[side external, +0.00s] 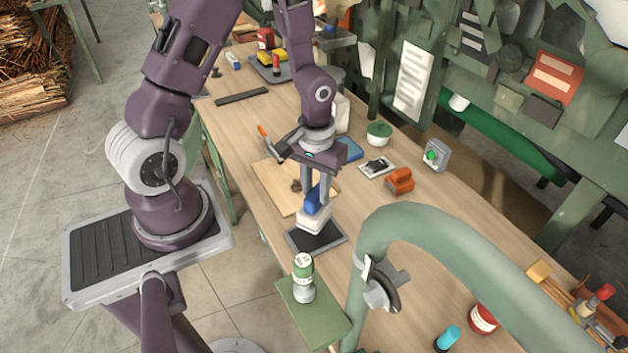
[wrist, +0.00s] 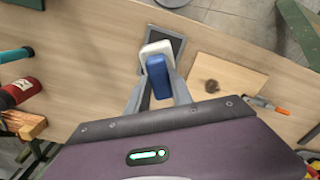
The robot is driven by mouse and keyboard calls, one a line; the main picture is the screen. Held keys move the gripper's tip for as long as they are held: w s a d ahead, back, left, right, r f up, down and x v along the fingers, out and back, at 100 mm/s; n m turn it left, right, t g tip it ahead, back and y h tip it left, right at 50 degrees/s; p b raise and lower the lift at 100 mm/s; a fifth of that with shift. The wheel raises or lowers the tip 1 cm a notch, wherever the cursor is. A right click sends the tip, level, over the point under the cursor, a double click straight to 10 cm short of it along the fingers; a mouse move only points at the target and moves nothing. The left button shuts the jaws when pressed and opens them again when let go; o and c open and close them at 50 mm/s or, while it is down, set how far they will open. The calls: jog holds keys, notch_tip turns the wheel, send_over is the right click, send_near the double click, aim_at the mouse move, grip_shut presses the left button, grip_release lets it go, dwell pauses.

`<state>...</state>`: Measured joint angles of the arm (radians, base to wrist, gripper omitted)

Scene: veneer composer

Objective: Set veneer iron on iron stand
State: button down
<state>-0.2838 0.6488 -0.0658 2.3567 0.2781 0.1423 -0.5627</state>
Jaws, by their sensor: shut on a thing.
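The veneer iron (side external: 315,221) has a white body and a blue handle. My gripper (side external: 317,194) is shut on the blue handle and points down, with the white body below the fingers. The iron stand (side external: 322,241) is a flat dark plate with a grey rim on the table near its front edge. The iron overlaps the stand's back part in the side view; I cannot tell whether it touches. In the wrist view, the iron (wrist: 156,48) with its blue handle (wrist: 160,76) covers part of the stand (wrist: 179,44), whose dark surface shows beside it.
A light wooden board (side external: 275,180) with a dark knot lies behind the stand. A large green pipe (side external: 440,230) curves close on the right. Orange blocks (side external: 400,181) lie right of my gripper.

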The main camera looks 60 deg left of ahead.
jog(key=shift+f, duration=2.7)
jog(key=shift+f, duration=0.8)
jog(key=c, duration=1.1)
grip_release()
jog(key=shift+o, duration=0.2)
jog(key=shift+r, duration=3.55)
